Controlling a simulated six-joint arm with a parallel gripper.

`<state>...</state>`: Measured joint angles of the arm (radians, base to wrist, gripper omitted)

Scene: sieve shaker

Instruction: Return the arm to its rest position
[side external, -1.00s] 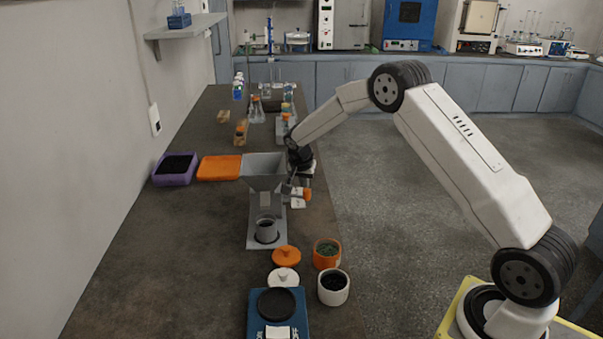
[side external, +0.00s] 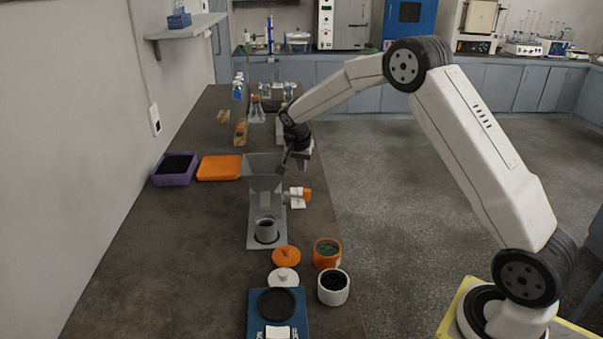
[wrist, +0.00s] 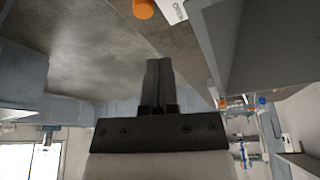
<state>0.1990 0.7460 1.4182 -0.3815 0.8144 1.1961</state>
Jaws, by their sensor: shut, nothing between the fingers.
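My gripper (side external: 286,163) is shut and empty. In the side external view it hangs in the air at the end of my raised arm, beside the grey hopper (side external: 264,166) and near its upper right edge. In the wrist view the two dark fingers of my gripper (wrist: 159,62) lie together with nothing between them. An orange-ended item with a white label (side external: 299,196) lies on the bench below, to the right of the hopper stand.
A metal cup (side external: 266,229) stands under the hopper. An orange jar (side external: 327,253), a white jar (side external: 333,287) and a blue balance (side external: 279,322) stand nearer the camera. Glassware stands farther back.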

